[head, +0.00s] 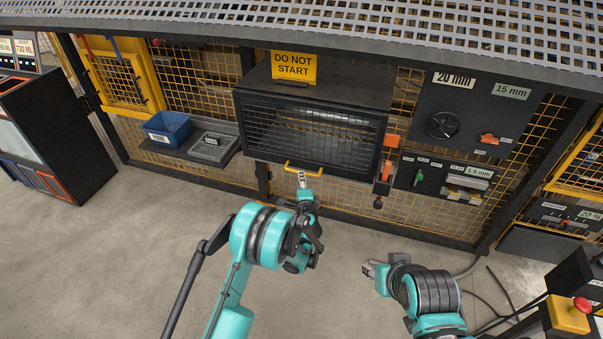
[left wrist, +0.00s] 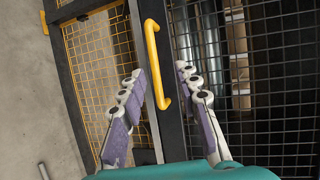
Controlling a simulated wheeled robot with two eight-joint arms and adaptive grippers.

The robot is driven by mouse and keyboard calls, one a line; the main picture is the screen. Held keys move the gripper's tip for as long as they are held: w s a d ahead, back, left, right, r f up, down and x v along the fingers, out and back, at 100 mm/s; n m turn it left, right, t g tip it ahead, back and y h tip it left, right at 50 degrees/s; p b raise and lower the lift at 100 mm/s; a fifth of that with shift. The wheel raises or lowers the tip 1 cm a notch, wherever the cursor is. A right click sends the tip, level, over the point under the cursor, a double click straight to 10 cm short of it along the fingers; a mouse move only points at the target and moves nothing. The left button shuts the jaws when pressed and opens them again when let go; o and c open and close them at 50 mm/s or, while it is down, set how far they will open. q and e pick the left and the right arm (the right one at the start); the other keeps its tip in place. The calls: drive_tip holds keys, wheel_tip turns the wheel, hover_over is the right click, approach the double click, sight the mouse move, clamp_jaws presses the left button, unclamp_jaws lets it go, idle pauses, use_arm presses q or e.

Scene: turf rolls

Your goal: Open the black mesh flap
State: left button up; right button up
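The black mesh flap (head: 315,128) covers the front of a dark housing and looks closed. Its yellow handle (head: 303,167) sits on the lower edge. In the left wrist view the yellow handle (left wrist: 151,50) stands on the flap's dark frame bar, with the flap's mesh (left wrist: 285,90) to the right. My left gripper (head: 302,178) is just below the handle. In the left wrist view its two fingers (left wrist: 158,71) are spread, one on each side of the handle, with gaps visible. My right gripper (head: 370,270) is low over the floor, away from the flap; its fingers are too small to judge.
A yellow DO NOT START sign (head: 293,67) stands on the housing. An orange latch-like part (head: 386,170) is right of the flap. A blue bin (head: 168,128) sits on a shelf to the left. A control panel (head: 470,110) is at right. The floor in front is clear.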

use_arm(q)
drive_tip(key=shift+m, duration=0.3)
drive_tip(key=x, duration=0.2)
drive_tip(key=b+x, duration=0.1)
drive_tip(key=x, duration=0.2)
drive_tip(key=d+f+b+x, duration=0.1)
drive_tip(key=x, duration=0.2)
drive_tip(key=shift+s+f, duration=0.1)
clamp_jaws()
